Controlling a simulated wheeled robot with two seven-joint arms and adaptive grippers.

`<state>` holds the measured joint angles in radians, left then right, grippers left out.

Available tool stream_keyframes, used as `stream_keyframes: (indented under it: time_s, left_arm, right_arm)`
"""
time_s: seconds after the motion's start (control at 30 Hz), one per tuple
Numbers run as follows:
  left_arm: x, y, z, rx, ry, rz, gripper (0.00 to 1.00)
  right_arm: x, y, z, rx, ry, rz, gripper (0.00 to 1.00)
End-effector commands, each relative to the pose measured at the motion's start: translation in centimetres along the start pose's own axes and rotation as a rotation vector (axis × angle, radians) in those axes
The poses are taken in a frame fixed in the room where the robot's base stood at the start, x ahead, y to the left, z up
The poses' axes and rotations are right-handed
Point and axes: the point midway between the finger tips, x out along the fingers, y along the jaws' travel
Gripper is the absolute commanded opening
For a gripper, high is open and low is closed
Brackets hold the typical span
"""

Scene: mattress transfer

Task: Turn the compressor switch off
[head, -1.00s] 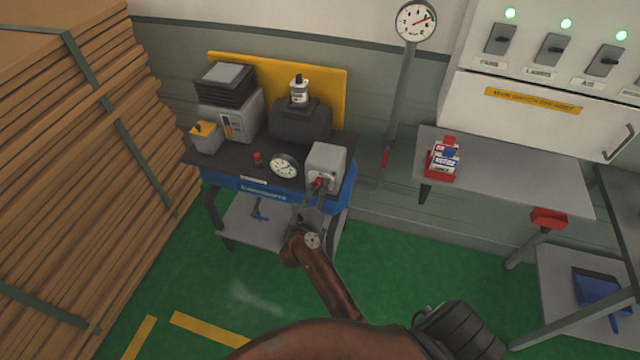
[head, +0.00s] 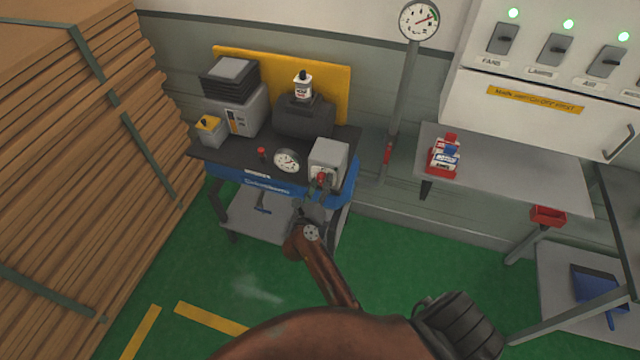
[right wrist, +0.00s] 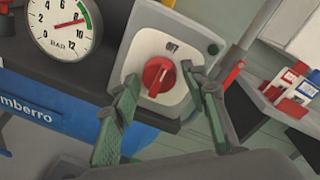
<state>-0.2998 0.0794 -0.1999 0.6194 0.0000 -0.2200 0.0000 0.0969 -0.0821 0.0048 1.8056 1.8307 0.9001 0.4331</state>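The compressor switch is a grey box (head: 328,158) at the right end of a dark bench top, with a red rotary knob (head: 322,177) on its front. In the right wrist view the red knob (right wrist: 158,76) sits on a white plate, below a partly readable "OFF" label (right wrist: 172,47). My right gripper (head: 317,188) is in front of the box. Its fingers are spread, one on each side of the knob, with visible gaps between fingertips and knob. I cannot tell their exact depth to the plate. My left gripper is not in view.
A pressure gauge (head: 287,161) stands left of the switch on the blue-fronted bench (head: 262,185). A pipe with another gauge (head: 418,20) rises behind. A grey shelf (head: 530,175) holds a red-and-white notice item (head: 444,155). Stacked boards (head: 80,180) fill the left.

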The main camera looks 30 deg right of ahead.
Motion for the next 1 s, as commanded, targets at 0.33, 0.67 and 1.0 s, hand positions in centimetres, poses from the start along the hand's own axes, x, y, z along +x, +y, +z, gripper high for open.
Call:
stream_keyframes:
  time_s: [0.33, 0.67, 1.0]
  left_arm:
    - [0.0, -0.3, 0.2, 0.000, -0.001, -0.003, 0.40]
    - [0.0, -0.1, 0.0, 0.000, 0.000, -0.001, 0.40]
    - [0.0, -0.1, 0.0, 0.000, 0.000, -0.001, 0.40]
  right_arm:
    - [0.0, -0.1, 0.3, 0.003, -0.003, 0.000, 0.48]
    - [-0.4, -3.1, 3.8, 0.009, -0.004, -0.002, 0.48]
    - [-0.7, -6.1, 7.4, 0.003, -0.002, 0.000, 0.48]
